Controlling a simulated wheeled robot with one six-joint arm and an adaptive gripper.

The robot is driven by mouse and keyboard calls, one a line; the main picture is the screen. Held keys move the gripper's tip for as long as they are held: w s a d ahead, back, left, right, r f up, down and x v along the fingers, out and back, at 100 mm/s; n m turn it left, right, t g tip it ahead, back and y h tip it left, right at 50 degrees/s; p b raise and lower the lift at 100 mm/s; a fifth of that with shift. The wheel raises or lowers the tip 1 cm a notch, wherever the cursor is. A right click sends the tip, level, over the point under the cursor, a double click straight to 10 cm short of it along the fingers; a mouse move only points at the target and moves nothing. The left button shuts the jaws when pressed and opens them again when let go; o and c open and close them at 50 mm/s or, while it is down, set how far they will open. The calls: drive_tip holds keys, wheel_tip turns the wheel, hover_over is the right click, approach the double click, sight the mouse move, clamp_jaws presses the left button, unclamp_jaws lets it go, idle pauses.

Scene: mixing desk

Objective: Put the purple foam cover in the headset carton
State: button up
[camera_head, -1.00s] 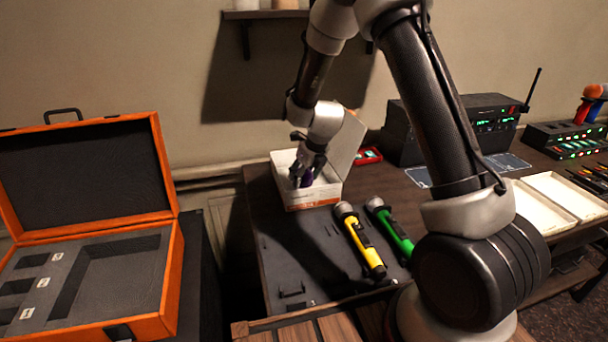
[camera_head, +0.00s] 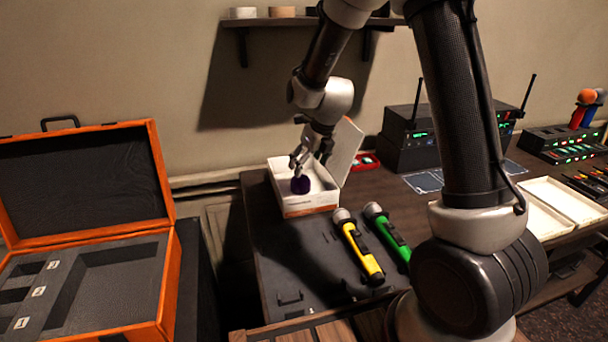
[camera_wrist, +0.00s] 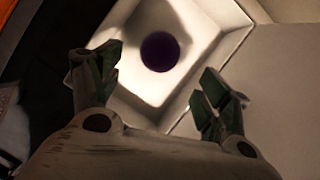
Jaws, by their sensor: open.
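The purple foam cover (camera_head: 300,185) lies inside the white headset carton (camera_head: 312,207), whose lid (camera_head: 345,150) stands open at the right. In the wrist view the cover is a dark purple round (camera_wrist: 160,51) on the carton's pale floor, apart from the fingers. My gripper (camera_head: 312,158) is above the carton. Its two fingers (camera_wrist: 158,88) are spread wide in the wrist view, with nothing between them.
A yellow microphone (camera_head: 360,248) and a green microphone (camera_head: 388,230) lie on the desk in front of the carton. An open orange case (camera_head: 165,290) stands at the left. Black radio units (camera_head: 405,150) and white trays (camera_head: 570,197) are at the right.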

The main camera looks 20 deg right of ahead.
drive_tip(key=s+d+r+n, duration=0.4)
drive_tip(key=s+r+n, duration=0.4)
drive_tip(key=s, duration=0.1)
drive_tip(key=s+d+r+n, duration=0.4)
drive_tip(key=s+r+n, duration=0.4)
drive_tip(key=r+n, duration=0.1)
drive_tip(key=s+d+r+n+h, duration=0.1)
drive_tip(key=s+d+n, duration=0.1)
drive_tip(key=s+n, duration=0.5)
drive_tip(key=s+d+r+n, duration=0.1)
drive_tip(key=s+d+n, duration=0.2)
drive_tip(key=s+n, duration=0.4)
drive_tip(key=shift+s+h, duration=0.4)
drive_tip(key=shift+s, duration=0.85)
drive_tip(key=shift+d+r, duration=0.1)
